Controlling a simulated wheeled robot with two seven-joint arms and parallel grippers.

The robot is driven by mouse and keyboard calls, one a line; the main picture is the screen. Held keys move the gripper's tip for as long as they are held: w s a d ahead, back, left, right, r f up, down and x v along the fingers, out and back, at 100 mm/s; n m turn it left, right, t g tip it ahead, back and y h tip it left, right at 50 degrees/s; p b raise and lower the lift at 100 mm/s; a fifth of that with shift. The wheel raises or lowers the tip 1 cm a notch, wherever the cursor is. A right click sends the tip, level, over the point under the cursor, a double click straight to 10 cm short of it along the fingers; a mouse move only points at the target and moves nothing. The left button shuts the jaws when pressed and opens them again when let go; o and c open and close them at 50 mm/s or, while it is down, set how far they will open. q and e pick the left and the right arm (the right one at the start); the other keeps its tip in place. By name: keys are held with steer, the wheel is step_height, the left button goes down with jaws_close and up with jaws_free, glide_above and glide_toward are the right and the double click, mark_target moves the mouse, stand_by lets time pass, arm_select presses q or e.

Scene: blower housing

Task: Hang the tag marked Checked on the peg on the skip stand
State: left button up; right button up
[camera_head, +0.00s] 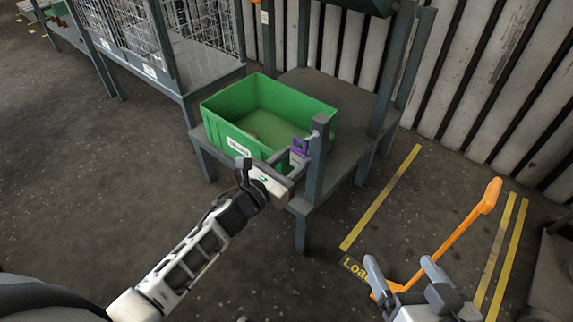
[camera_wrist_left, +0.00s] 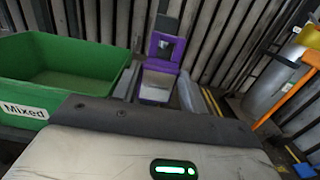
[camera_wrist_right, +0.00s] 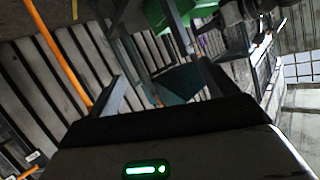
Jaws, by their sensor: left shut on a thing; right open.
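A purple and white tag (camera_head: 299,149) is at the front corner post (camera_head: 317,160) of the grey stand. In the left wrist view the tag (camera_wrist_left: 163,50) stands upright between the two fingers, with a window in its purple upper part and a pale lower part. Its writing is not readable. My left gripper (camera_head: 292,168) is shut on the tag's lower part. A small pale peg-like piece (camera_head: 314,133) shows near the top of the post; I cannot tell whether the tag touches it. My right gripper (camera_head: 403,268) is open and empty, low at the right, away from the stand.
A green bin (camera_head: 226,101) labelled Mixed sits on the stand beside the tag. Wire cages (camera_head: 205,25) stand to the left. An orange handle (camera_head: 460,232) rises by my right gripper.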

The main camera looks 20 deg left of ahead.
mark_target(297, 159)
arm_select(q)
steer(key=shift+b+x, duration=0.4)
steer(key=shift+x, duration=1.15)
steer(key=shift+w+f+b, duration=0.15)
steer(key=shift+f+b, duration=0.15)
steer(key=shift+f, duration=0.1)
steer(key=shift+w+d+f+b, duration=0.1)
steer(key=shift+w+d+b, duration=0.05)
steer(key=shift+w+b, duration=0.15)
arm_select(e)
steer(key=shift+a+r+t+y, duration=0.4)
steer(key=shift+r+y, duration=0.1)
steer(key=shift+r, duration=0.3)
steer(key=shift+f, duration=0.1)
arm_select(q)
steer(key=o, duration=1)
steer(key=shift+o, duration=0.2)
arm_select(e)
steer(key=shift+f, duration=0.2)
